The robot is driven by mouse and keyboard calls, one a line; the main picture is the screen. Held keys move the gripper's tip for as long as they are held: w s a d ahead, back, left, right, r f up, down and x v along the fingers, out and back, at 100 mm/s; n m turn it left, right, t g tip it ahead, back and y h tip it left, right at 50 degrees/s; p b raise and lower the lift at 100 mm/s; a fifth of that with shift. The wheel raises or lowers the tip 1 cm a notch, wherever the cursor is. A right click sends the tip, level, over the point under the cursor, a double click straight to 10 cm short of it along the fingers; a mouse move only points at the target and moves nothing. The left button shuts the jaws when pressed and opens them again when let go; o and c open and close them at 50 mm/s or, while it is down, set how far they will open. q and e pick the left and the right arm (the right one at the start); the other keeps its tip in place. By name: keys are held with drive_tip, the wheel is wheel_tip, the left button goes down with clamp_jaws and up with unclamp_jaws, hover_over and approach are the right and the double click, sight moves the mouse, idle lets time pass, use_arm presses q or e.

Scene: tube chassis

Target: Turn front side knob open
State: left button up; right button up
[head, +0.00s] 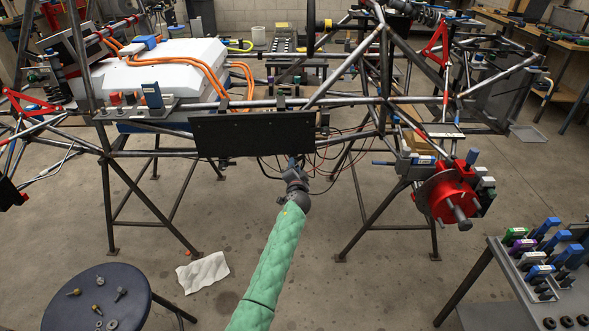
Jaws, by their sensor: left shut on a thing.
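My left arm, in a green padded sleeve, reaches up from the bottom middle of the head view. Its gripper (293,163) is at the lower edge of a black panel (255,134) on the tube chassis, right of the panel's middle. The gripper is shut on a small part there, which I take to be the knob. The jaws and the wrist hide that part, so its shape and turn angle cannot be seen. My right gripper is not in view.
Thin dark and red wires (340,150) hang beside the gripper. Chassis tubes (345,72) rise behind and to the right. A red brake-like hub (447,195) is at right. A round stool (85,300) with small fittings and a tool cart (535,280) stand in front.

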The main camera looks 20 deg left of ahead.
use_arm(q)
drive_tip(key=m, duration=0.3)
drive_tip(key=m+p, duration=0.1)
drive_tip(key=m, duration=0.2)
drive_tip(key=shift+d+f+m, duration=0.1)
drive_tip(key=shift+f+m, duration=0.1)
drive_tip(key=shift+m, duration=0.2)
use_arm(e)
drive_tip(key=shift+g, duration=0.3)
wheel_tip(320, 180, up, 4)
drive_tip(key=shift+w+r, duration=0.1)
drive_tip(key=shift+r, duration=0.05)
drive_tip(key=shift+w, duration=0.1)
use_arm(q)
drive_tip(key=o, duration=1)
drive_tip(key=shift+c, duration=0.2)
drive_tip(key=v, duration=0.7)
drive_tip(key=shift+s+d, duration=0.15)
drive_tip(key=shift+s, duration=0.25)
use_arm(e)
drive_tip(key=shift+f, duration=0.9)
